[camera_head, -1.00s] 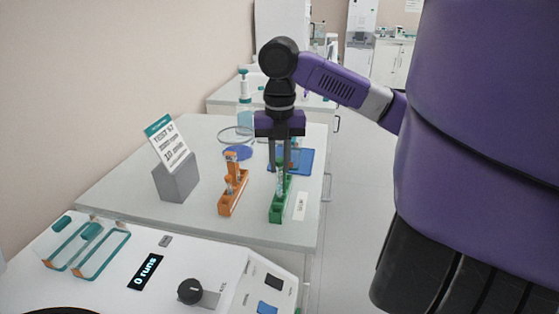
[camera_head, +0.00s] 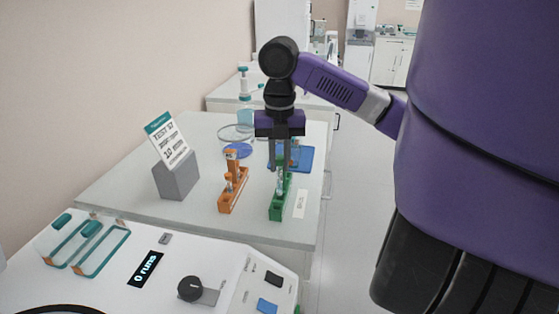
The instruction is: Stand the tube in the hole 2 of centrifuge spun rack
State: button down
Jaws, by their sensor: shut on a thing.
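My gripper (camera_head: 284,168) points straight down over the green rack (camera_head: 277,213), on the right part of the table. It is shut on a thin, clear tube (camera_head: 282,182). The tube is upright and its upper part is hidden between the fingers. Its lower end overlaps the green rack in this view. I cannot tell whether it is seated in a hole or which hole it is over. A small white label (camera_head: 299,204) with unreadable print lies right of this rack.
An orange rack (camera_head: 229,207) with small tubes stands just left. A grey block with a sign (camera_head: 176,180) is further left. A blue tray (camera_head: 303,160) lies behind the gripper. A white machine reading "0 runs" (camera_head: 146,268) fills the front. Bare table lies between block and orange rack.

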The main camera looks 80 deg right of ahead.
jog(key=shift+f+b, duration=0.5)
jog(key=shift+f, duration=0.25)
dwell(0.4)
jog(key=shift+f, duration=0.35)
jog(key=shift+f, duration=0.2)
jog(key=c, duration=1.3)
grip_release()
jog(key=shift+o, duration=0.2)
jog(key=shift+r, duration=0.1)
notch_tip(320, 180, up, 8)
jog(key=shift+f, duration=0.15)
